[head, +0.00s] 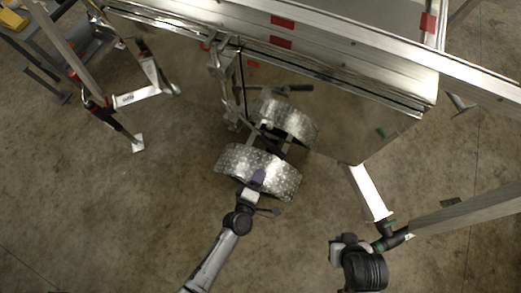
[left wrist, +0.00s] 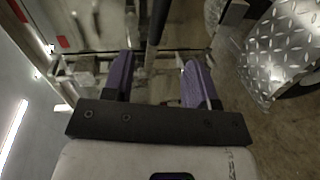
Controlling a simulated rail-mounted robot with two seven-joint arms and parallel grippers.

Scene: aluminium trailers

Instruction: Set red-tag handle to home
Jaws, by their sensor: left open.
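In the head view a dark-gripped handle (head: 292,88) sticks out beside the far fender (head: 285,118). Red pieces show on the left support leg (head: 93,104) and red patches on the trailer (head: 282,21). I cannot tell which handle carries the red tag. My right gripper's fingers are not visible.
The trailer's silver side (head: 330,70) spans the top. A support leg with green pieces (head: 370,193) stands at right, near a dark part of my right arm (head: 362,268). Bare concrete floor (head: 110,220) lies open at lower left.

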